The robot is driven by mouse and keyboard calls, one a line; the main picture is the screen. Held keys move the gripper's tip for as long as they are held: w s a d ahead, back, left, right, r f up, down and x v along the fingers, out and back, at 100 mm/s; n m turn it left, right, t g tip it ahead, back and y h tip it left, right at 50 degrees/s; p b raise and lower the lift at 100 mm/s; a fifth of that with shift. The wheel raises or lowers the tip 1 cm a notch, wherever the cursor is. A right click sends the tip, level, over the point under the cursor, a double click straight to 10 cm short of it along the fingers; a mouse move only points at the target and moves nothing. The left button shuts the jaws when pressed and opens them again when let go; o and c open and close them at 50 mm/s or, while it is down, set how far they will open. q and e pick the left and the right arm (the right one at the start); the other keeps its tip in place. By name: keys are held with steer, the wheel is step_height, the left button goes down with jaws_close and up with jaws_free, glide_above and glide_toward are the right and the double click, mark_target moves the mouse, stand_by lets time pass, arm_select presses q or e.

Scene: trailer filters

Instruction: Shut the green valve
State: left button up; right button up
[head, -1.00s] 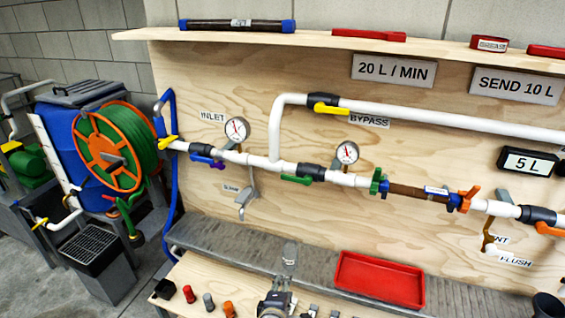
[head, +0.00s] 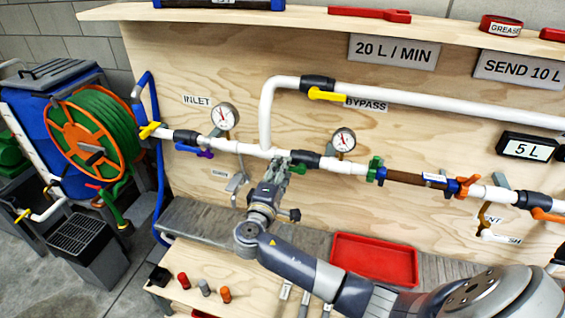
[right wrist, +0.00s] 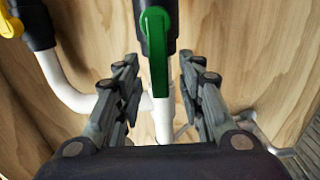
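The green valve is a green lever on a black valve body in the white pipe, below the bypass loop. In the head view its lever (head: 298,168) shows partly beside my right gripper (head: 280,168), which is at the valve. In the right wrist view the green lever (right wrist: 159,60) lies along the pipe, between the spread fingers of my right gripper (right wrist: 163,88). The fingers stand apart on both sides, with visible gaps to the lever. The right gripper is open and empty. My left gripper is not in view.
A red tray (head: 374,259) lies below, behind my right arm.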

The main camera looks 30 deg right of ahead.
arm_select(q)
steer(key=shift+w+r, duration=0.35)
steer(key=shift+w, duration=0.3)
arm_select(e)
steer(key=shift+x, duration=0.9)
steer(key=shift+c, duration=0.2)
jaws_close()
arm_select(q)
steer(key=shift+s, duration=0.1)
